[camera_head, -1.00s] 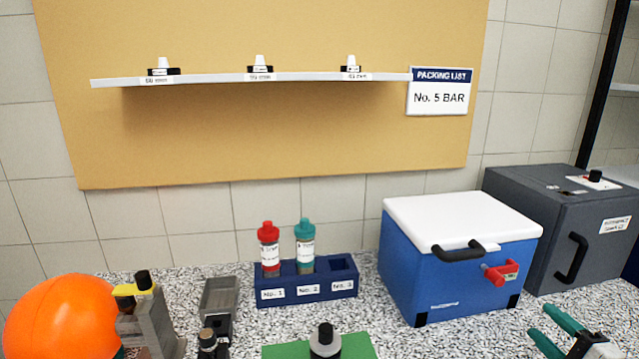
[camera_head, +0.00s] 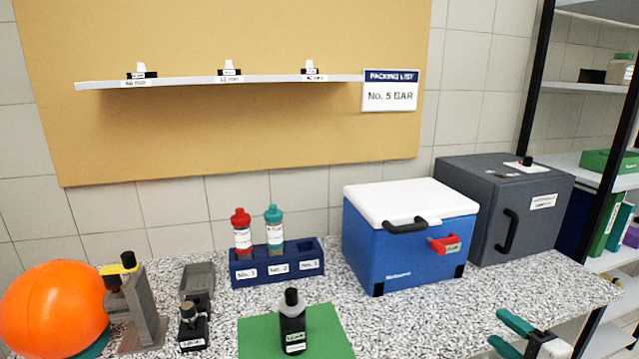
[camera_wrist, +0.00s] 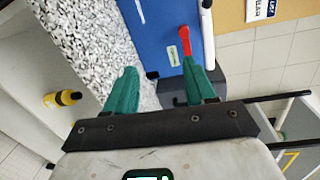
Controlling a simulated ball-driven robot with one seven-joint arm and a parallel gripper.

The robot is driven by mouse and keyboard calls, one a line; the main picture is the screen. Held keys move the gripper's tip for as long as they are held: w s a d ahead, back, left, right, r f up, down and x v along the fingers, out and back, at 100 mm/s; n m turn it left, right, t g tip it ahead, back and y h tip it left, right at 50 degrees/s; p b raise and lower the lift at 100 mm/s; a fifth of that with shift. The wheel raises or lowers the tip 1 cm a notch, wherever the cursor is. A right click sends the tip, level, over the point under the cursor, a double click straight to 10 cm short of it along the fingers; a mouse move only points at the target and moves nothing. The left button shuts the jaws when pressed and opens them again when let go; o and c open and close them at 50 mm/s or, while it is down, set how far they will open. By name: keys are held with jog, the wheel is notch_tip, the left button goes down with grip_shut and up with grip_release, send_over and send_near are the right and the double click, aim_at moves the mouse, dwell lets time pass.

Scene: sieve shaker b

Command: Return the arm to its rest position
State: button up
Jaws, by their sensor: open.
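My gripper (camera_head: 505,334) shows at the lower right of the head view, with green fingers spread and nothing between them. In the wrist view my gripper (camera_wrist: 163,88) has its two green fingers apart. Beyond them are the speckled counter (camera_wrist: 85,40) and the blue cooler box (camera_wrist: 160,30) with its red latch (camera_wrist: 185,42). In the head view the gripper is in front of the counter's right part, apart from the cooler box (camera_head: 400,240). Most of the arm is out of view.
A dark grey cabinet (camera_head: 480,215) stands right of the cooler. A blue rack (camera_head: 275,268) holds a red-capped bottle (camera_head: 241,232) and a teal-capped bottle (camera_head: 274,230). A black-capped bottle (camera_head: 292,325) stands on a green mat (camera_head: 330,335). An orange ball (camera_head: 50,305) is at left. Shelving (camera_head: 600,175) stands at right.

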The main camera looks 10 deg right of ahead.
jog(key=s+a+f+n+g+y, duration=0.2)
jog(key=s+a+f+n+g, duration=0.7)
jog(key=a+f, duration=0.45)
jog(key=s+a+f+n+g+h, duration=0.1)
jog(key=s+n+g, duration=0.1)
jog(key=s, duration=0.5)
jog(key=s+a+f+n+g+h, duration=0.1)
jog(key=s+a+f+n+g, duration=0.1)
jog(key=s+n, duration=0.2)
jog(key=s+a+f+n+g+h, duration=0.1)
jog(key=s+a+f+n+g, duration=0.1)
jog(key=s, duration=0.8)
jog(key=shift+s+a+f+n+g+h, duration=0.2)
jog(key=shift+f+n+g+h, duration=0.1)
jog(key=shift+n+g, duration=0.1)
jog(key=shift+w, duration=0.1)
